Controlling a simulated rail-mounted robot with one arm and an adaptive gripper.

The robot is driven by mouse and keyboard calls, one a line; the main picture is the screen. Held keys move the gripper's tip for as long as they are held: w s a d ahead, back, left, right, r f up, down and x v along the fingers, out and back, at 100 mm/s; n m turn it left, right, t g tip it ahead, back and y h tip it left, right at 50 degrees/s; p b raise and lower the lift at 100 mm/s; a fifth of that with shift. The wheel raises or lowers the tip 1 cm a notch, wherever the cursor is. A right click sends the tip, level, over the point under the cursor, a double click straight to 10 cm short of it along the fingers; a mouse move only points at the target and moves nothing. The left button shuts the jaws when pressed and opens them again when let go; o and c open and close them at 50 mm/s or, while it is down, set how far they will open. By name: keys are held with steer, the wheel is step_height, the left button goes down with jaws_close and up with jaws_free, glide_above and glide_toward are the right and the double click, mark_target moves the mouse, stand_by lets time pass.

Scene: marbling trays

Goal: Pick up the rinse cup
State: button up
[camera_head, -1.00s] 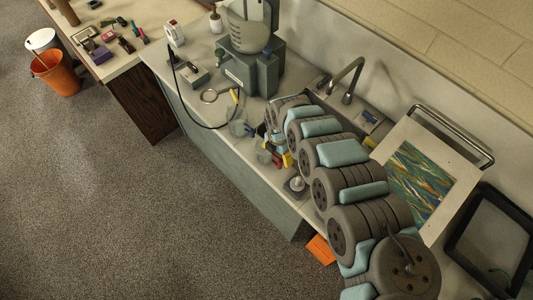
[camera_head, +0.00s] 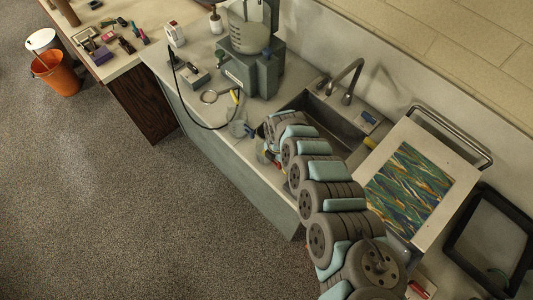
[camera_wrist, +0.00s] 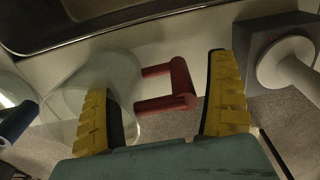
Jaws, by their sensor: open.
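A clear, pale cup (camera_wrist: 100,72) with a red handle (camera_wrist: 178,88) stands on the counter in the wrist view. My gripper (camera_wrist: 165,105) is open, with its yellow ribbed fingers on either side of the handle. The left finger overlaps the cup body in the picture; whether it touches cannot be told. The gripper holds nothing. In the head view a little of this cup (camera_head: 261,153) shows beside the end of my arm, and the fingers are mostly hidden. A second clear cup (camera_head: 238,126) with a blue handle stands further left.
A sink (camera_head: 325,126) with a tap (camera_head: 347,80) lies behind my arm. A grey block with a white knob (camera_wrist: 285,65) stands right of the gripper in the wrist view. A framed marbled sheet (camera_head: 474,152) is at right. A grey machine (camera_head: 262,77) stands further left.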

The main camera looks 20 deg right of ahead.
steer(key=shift+s+a+f, duration=0.1)
steer(key=shift+a+f, duration=0.05)
steer(key=shift+f, duration=0.5)
steer(key=c, duration=1.4)
steer(key=shift+r, duration=0.2)
